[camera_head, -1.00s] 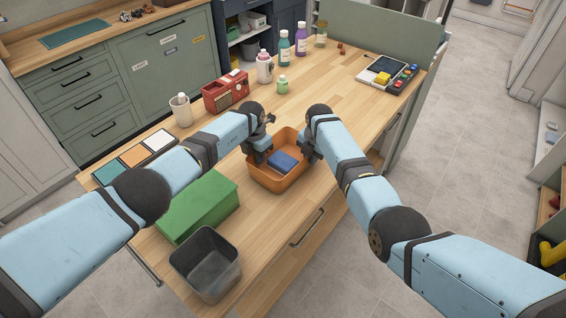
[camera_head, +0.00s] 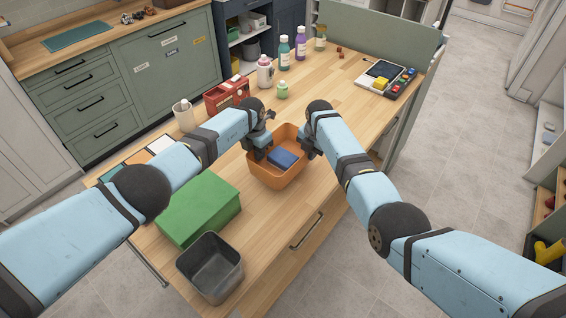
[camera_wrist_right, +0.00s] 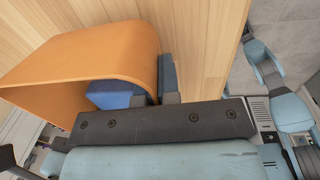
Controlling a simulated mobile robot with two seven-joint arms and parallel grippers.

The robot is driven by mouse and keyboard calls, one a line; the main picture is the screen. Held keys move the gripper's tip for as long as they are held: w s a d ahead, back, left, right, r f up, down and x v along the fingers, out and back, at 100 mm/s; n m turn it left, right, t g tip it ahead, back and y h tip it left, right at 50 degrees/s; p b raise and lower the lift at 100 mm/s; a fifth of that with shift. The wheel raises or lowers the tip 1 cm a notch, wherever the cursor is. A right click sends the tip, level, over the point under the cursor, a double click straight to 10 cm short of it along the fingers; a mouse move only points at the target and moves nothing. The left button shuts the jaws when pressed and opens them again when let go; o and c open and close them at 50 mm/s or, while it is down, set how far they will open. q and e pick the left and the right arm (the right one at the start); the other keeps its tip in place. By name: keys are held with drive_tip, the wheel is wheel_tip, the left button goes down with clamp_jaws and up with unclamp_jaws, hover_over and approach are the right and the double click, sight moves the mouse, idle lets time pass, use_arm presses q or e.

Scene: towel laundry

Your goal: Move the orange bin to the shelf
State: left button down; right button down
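The orange bin (camera_head: 279,178) is at the middle of the wooden table, with a folded blue cloth (camera_head: 283,159) inside. My left gripper (camera_head: 259,152) is at the bin's left wall, and its fingertips are partly hidden; it appears shut on that wall. My right gripper (camera_head: 309,152) is at the right wall. In the right wrist view, its fingers (camera_wrist_right: 154,90) stand close on both sides of the orange bin's wall (camera_wrist_right: 100,58), with the blue cloth (camera_wrist_right: 110,92) behind. The bin looks level; any gap beneath it is hard to see.
A green box (camera_head: 200,208) and a dark open bin (camera_head: 210,267) stand at the table's near left. A red radio (camera_head: 227,97), a cup and bottles line the far left side. Open shelving (camera_head: 548,155) stands at the right edge beyond clear floor.

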sight(257, 173)
use_arm(q)
drive_tip(key=shift+r, duration=0.4)
use_arm(e)
drive_tip(key=shift+r, duration=0.35)
use_arm(q)
drive_tip(key=shift+f, duration=0.15)
use_arm(e)
drive_tip(key=shift+f, duration=0.1)
drive_tip(key=shift+s+f, duration=0.1)
